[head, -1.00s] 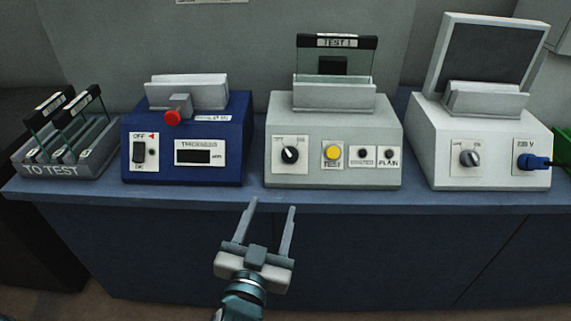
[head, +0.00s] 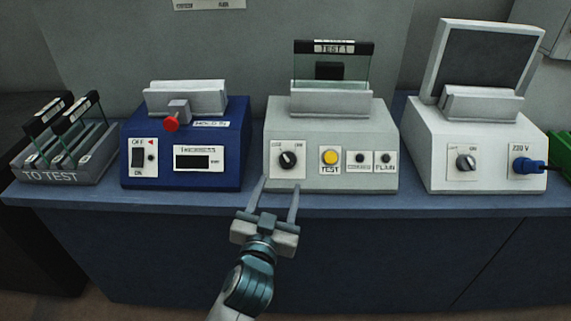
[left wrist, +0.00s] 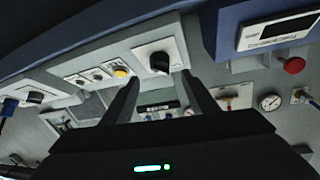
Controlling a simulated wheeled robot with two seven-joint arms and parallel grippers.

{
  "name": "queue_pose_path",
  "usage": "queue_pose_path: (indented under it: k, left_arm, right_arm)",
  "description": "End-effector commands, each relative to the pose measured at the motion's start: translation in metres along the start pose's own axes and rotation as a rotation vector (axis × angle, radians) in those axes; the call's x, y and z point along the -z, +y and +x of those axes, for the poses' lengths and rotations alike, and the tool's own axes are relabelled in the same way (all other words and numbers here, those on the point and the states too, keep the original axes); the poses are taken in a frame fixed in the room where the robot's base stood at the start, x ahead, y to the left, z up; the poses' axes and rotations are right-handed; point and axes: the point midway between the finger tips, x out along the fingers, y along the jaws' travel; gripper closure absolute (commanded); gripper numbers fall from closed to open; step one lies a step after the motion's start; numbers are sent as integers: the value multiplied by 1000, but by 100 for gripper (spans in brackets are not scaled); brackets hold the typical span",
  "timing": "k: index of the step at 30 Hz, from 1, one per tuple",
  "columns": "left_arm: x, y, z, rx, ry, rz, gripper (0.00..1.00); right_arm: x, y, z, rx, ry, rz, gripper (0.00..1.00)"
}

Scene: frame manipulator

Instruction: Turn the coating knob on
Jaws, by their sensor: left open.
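The middle grey-white box (head: 312,205) has a black round knob (head: 288,160) on a white plate at its front left; I take this as the coating knob, since the box also has small COATED and PLAIN lamps. The knob's pointer is too small to read surely. My left gripper (head: 280,181) is open and empty, its fingertips just below and in front of the knob. In the left wrist view the knob (left wrist: 157,60) lies beyond and between the open fingertips (left wrist: 160,78), apart from them. My right gripper is out of view.
A yellow TEST button (head: 330,157) sits right of the knob. A blue box (head: 185,180) with a red-ended lever stands left. A glass plate stands in the middle box's top.

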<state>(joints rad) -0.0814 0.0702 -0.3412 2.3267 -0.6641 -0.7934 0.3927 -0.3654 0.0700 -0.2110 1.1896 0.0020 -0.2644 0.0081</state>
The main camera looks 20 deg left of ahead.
Motion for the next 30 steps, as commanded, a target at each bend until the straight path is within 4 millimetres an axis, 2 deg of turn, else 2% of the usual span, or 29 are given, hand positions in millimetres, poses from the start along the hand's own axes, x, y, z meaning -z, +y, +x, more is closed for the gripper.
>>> queue_pose_path:
  k: [9, 15, 20, 29, 30]
  left_arm:
    - [2, 0, 57, 0, 1, 2, 47]
    - [1, 0, 79, -1, 1, 1, 47]
    - [0, 0, 87, -1, 0, 0, 47]
    - [0, 0, 88, -1, 0, 0, 47]
    - [0, 0, 88, -1, 0, 0, 56]
  right_arm:
    - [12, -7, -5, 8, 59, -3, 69]
    - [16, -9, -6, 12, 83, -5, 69]
    - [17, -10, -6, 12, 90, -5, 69]
    - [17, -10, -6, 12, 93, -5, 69]
    - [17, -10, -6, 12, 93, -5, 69]
